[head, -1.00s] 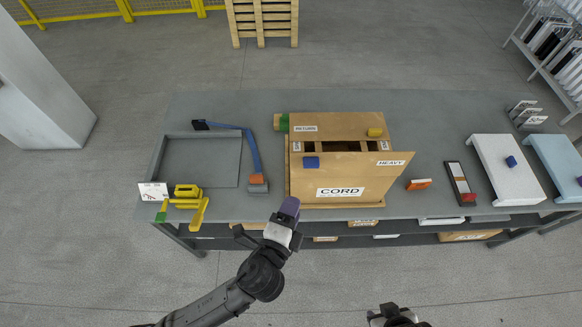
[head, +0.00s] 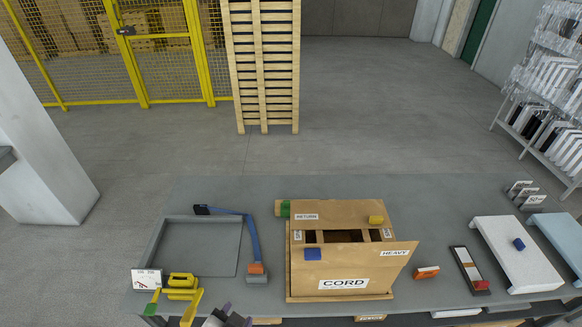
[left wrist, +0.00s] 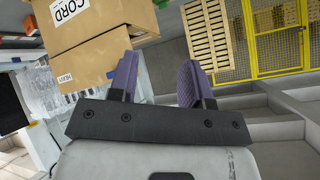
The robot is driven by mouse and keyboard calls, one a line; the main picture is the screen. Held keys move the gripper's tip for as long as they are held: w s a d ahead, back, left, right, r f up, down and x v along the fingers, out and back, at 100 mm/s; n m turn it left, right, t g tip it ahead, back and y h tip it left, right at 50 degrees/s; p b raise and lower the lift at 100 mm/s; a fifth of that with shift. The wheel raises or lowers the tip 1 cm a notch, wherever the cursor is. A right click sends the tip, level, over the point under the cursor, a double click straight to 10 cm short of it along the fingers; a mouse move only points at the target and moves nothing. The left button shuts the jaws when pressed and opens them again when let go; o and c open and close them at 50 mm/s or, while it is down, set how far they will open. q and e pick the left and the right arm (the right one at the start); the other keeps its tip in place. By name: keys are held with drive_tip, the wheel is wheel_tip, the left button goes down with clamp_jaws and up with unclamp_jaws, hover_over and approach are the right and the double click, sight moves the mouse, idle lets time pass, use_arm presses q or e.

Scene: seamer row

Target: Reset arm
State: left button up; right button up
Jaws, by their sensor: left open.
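My left gripper (left wrist: 157,80) shows in the left wrist view with its two purple-padded fingers apart and nothing between them. In the head view only a part of my left gripper (head: 228,316) shows at the bottom edge, in front of the table and right of the yellow tool. My right gripper is in neither current view. The cardboard box (head: 343,284) labelled CORD stands on the grey table (head: 262,192), with a flap labelled HEAVY folded out to the right. The box also shows in the left wrist view (left wrist: 98,48), beyond the fingers.
On the table are a grey tray (head: 200,247), a blue-handled tool (head: 252,240), a yellow tool (head: 184,287), an orange block (head: 426,272), a dark case (head: 468,268) and a white stand (head: 515,255). Pallets (head: 262,65) and a yellow fence (head: 165,62) stand behind, beyond open floor.

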use_arm(q)
drive_tip(key=s+a+f+n+g, duration=0.2)
drive_tip(key=s+a+f, duration=0.15)
drive_tip(key=s, duration=0.35)
drive_tip(key=s+a+f+n+g+y, duration=0.1)
drive_tip(key=s+a+f+g, duration=0.15)
drive_tip(key=s+f, duration=0.3)
drive_tip(key=s+a+f+n+g, duration=0.2)
drive_tip(key=s+a+f, duration=0.15)
drive_tip(key=s, duration=0.35)
wheel_tip(320, 180, up, 20)
drive_tip(key=p, duration=2)
drive_tip(key=shift+s+a, duration=0.2)
drive_tip(key=shift+s, duration=0.15)
